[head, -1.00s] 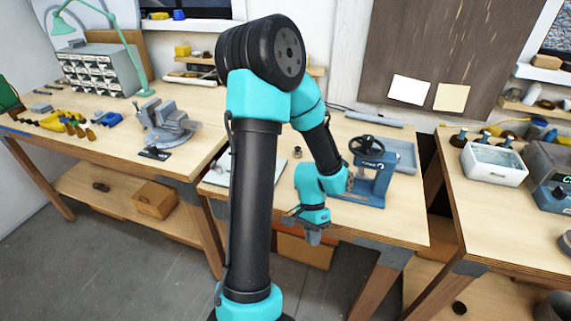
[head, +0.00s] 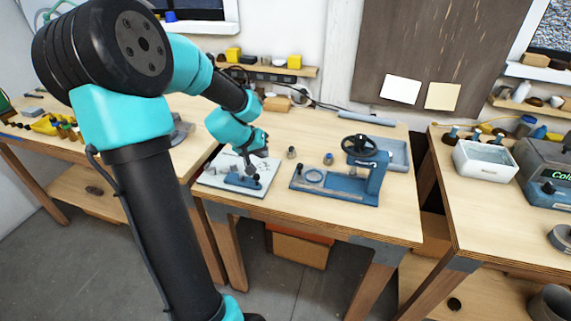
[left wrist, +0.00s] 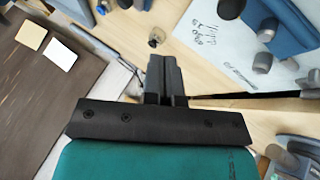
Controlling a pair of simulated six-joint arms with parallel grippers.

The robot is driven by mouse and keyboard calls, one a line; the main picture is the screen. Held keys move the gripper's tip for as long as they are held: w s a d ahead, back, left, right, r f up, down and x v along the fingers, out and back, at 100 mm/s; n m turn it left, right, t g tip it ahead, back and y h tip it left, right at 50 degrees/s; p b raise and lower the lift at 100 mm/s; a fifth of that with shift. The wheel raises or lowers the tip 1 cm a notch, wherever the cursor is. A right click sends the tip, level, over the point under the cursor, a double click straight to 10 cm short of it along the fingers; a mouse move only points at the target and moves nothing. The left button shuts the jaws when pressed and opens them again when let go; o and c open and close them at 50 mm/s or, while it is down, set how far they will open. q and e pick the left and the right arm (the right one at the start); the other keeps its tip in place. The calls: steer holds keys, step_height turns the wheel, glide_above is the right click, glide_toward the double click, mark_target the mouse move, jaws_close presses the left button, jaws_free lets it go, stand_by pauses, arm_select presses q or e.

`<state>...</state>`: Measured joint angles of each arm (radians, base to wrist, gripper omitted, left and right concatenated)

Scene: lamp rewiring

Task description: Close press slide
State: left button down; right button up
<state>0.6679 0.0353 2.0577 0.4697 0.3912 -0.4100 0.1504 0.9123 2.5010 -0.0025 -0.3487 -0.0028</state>
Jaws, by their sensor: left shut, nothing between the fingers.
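The blue press (head: 368,178) with a black handwheel stands on the middle bench. Its low blue bed runs left from the column and carries a flat piece with a round ring (head: 314,177) at the left end, clear of the column. My left gripper (head: 250,166) is left of the press, near the blue fixture on the white mat, and apart from the press. In the left wrist view its fingers (left wrist: 165,78) are together with nothing between them. The press is not clearly identifiable there. My right gripper is not in view.
The blue fixture (head: 240,181) sits on the white mat (head: 211,172), which has writing on it. A small grey cup (head: 291,152) and a blue round part (head: 328,158) stand behind the press bed. Bench front is clear.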

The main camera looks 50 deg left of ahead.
arm_select(q)
steer(key=shift+w+f, duration=0.1)
steer(key=x, duration=0.9)
steer(key=shift+w+d+f, duration=0.1)
steer(key=shift+w+f, duration=0.05)
steer(key=shift+f, duration=0.1)
steer(key=shift+w+d+f, duration=0.1)
steer(key=shift+w+d, duration=0.9)
steer(key=shift+w, duration=0.25)
steer(key=shift+w+d, duration=0.3)
steer(key=shift+w, duration=0.05)
